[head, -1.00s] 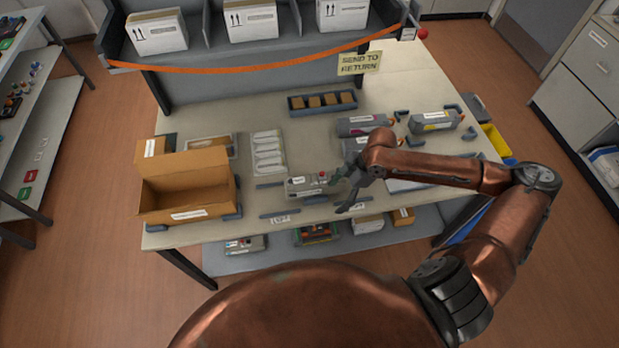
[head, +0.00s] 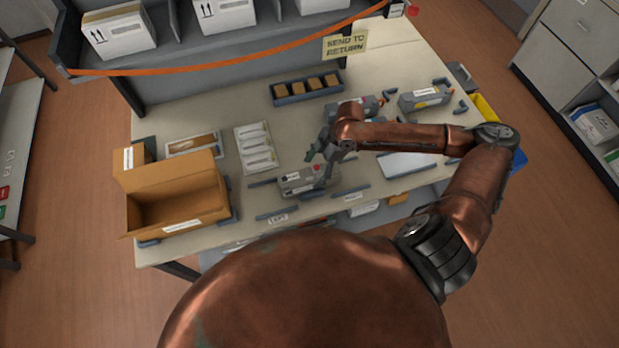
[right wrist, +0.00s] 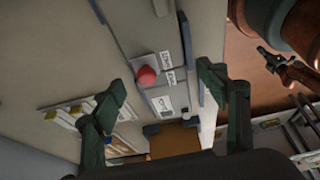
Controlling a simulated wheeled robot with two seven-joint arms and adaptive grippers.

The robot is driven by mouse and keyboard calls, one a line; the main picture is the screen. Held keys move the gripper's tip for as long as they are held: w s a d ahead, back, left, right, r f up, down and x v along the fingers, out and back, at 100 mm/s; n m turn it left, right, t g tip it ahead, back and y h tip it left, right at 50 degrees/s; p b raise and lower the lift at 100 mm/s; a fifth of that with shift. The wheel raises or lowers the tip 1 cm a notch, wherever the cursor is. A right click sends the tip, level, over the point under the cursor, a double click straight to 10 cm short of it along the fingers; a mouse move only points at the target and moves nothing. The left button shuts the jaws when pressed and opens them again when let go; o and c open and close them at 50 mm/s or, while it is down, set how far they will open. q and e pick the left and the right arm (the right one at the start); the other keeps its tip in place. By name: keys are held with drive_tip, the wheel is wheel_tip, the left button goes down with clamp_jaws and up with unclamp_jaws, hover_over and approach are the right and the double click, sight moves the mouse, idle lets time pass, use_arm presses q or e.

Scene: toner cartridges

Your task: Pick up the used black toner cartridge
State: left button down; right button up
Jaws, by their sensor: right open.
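A grey cartridge (head: 296,182) with white labels and a red knob lies near the table's front edge. In the right wrist view its red knob (right wrist: 147,76) and labels are between my fingers, farther off. My right gripper (head: 318,167) is open above the knob end of this cartridge, with no visible grip on it. Its two dark green fingers (right wrist: 158,105) stand apart in the right wrist view. Two more grey cartridges lie behind, one (head: 365,104) partly hidden by my arm, one with a yellow mark (head: 424,97). A dark jointed part of mine, apparently the left gripper (right wrist: 274,65), shows blurred.
An open cardboard box (head: 172,202) stands at the left. A white tray (head: 257,149) and a dark tray of brown blocks (head: 307,86) lie behind the cartridge. Low grey strips (head: 277,214) line the front edge. A shelf with an orange band (head: 215,66) rises at the back.

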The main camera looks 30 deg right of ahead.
sight(311, 175)
drive_tip(key=x, duration=0.3)
drive_tip(key=shift+a+f, duration=0.2)
drive_tip(key=shift+f, duration=0.25)
drive_tip(key=c, duration=1.5)
use_arm(q)
drive_tip(key=shift+w, duration=0.55)
use_arm(e)
drive_tip(key=shift+c, duration=0.3)
